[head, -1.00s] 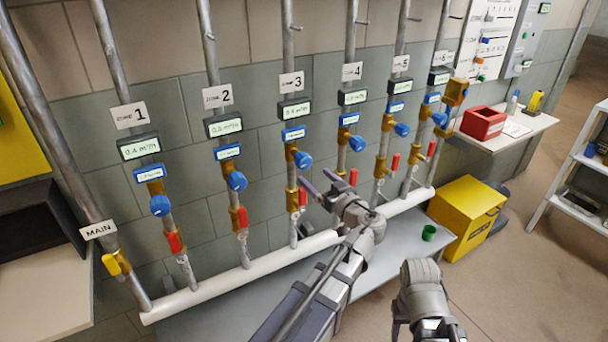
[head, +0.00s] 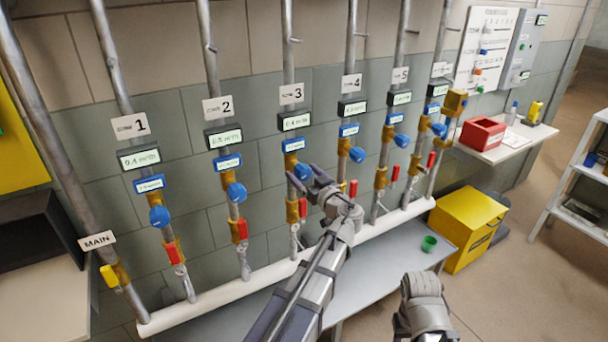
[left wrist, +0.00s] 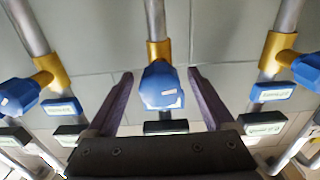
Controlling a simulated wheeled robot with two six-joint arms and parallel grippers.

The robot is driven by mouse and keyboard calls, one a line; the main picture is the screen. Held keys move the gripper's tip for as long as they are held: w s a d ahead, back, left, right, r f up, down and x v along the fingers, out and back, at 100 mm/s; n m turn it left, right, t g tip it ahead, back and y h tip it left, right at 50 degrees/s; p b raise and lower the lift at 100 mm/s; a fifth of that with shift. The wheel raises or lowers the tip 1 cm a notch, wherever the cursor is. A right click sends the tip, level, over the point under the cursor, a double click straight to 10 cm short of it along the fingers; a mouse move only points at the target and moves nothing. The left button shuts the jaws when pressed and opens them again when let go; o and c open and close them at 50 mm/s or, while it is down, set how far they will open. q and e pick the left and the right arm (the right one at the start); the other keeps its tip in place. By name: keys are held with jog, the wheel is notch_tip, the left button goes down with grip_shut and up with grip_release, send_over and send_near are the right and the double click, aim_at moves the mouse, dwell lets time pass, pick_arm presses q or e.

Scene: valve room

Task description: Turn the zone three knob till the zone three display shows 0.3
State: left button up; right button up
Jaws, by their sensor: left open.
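The zone three knob (head: 302,171) is blue and sits on the pipe under the "3" sign. The zone three display (head: 294,121) above it seems to read 0.4, in small, slightly blurred digits. My left gripper (head: 304,174) is at this knob, its fingers open. In the left wrist view the knob (left wrist: 162,86) lies between the two spread fingers, with a gap visible on each side; I cannot tell whether its far part is touched. My right forearm shows at the lower right, but its fingers are not seen.
Neighbouring blue knobs for zone two (head: 236,192) and zone four (head: 357,154) flank the pipe. A red lever (head: 303,207) hangs below the zone three knob. A white horizontal pipe (head: 232,291) and a grey bench (head: 385,262) with a green cup (head: 429,243) lie below.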

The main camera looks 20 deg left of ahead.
pick_arm(q)
jog(key=shift+c, duration=0.4)
jog(key=c, duration=1.3)
jog(key=shift+m, duration=2.3)
jog(key=o, duration=1.4)
jog(key=v, duration=0.7)
jog(key=shift+s+d, duration=0.3)
